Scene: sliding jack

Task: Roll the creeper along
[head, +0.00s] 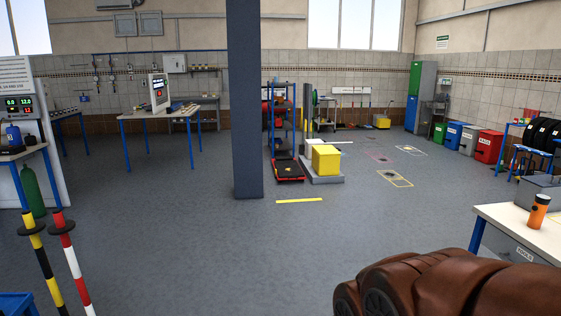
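A low, flat thing with a red frame and a dark pad (287,171), which looks like the creeper, lies on the floor in the middle distance of the head view. It is just right of the dark pillar's foot and in front of a blue shelf rack. A grey base with a yellow box stands close on its right. Its wheels are too small to make out. My gripper is not in view.
A dark square pillar (244,110) stands left of the creeper. The yellow box (326,158) is on its right. A yellow floor strip (299,200) lies in front. Striped posts (70,255) stand at the left, a white-topped bench (508,225) at the right. The middle floor is clear.

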